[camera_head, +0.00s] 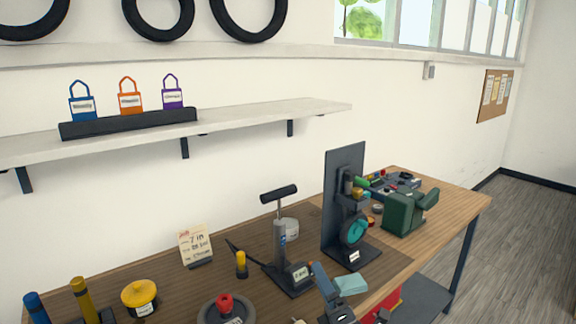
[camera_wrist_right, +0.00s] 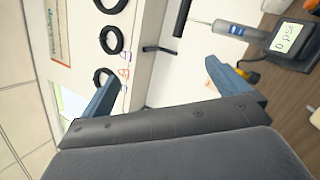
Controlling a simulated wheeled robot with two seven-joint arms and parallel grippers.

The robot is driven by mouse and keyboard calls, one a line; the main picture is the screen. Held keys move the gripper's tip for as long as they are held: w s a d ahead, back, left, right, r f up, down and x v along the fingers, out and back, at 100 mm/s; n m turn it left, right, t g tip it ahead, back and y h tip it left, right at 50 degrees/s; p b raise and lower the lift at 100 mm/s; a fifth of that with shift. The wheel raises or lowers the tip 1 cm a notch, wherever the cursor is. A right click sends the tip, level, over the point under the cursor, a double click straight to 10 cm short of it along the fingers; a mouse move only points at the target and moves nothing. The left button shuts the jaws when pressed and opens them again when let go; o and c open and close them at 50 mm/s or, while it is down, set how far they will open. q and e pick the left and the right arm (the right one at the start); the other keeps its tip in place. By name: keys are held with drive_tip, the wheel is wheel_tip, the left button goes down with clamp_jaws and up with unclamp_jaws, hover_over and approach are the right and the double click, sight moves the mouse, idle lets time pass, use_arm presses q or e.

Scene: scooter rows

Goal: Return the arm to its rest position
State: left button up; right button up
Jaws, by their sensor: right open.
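My right gripper (camera_head: 334,279) is near the front edge of the workbench in the head view, in front of the black pump with its gauge base. Its blue fingers also show spread apart in the right wrist view (camera_wrist_right: 160,90), with nothing between them. The pump (camera_head: 280,240) stands upright on the bench and appears sideways at the top right of the wrist view (camera_wrist_right: 232,30). My left gripper is out of view.
The wooden workbench (camera_head: 458,197) carries a black upright stand with a teal dial (camera_head: 355,230), a green vise-like block (camera_head: 402,213), a note card (camera_head: 195,245) and a yellow-lidded pot (camera_head: 140,297). A wall shelf (camera_head: 250,115) holds three coloured tags. Floor is clear at right.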

drive_tip(key=s+d+f+m+g+h, duration=0.3)
drive_tip(key=d+f+m+h, duration=0.2)
drive_tip(key=f+m, duration=0.35)
drive_tip(key=s+d+f+m+g+h, duration=0.3)
drive_tip(key=d+f+m+h, duration=0.25)
drive_tip(key=f+m, duration=0.3)
drive_tip(key=s+d+f+m+g, duration=0.2)
drive_tip(key=s+f+m+g, duration=0.25)
drive_tip(key=s+f, duration=0.5)
drive_tip(key=s+d+f+m+g, duration=0.1)
drive_tip(key=s+f+m+g, duration=0.4)
drive_tip(key=s, duration=0.7)
drive_tip(key=s+a+f+g, duration=0.2)
drive_tip(key=f, duration=1.6)
drive_tip(key=s+a+f+g+y, duration=0.1)
drive_tip(key=s+f, duration=0.1)
drive_tip(key=f, duration=1.6)
drive_tip(key=shift+s+a+n+g, duration=0.35)
drive_tip(key=shift+s+a+n, duration=0.05)
drive_tip(key=shift+n, duration=0.05)
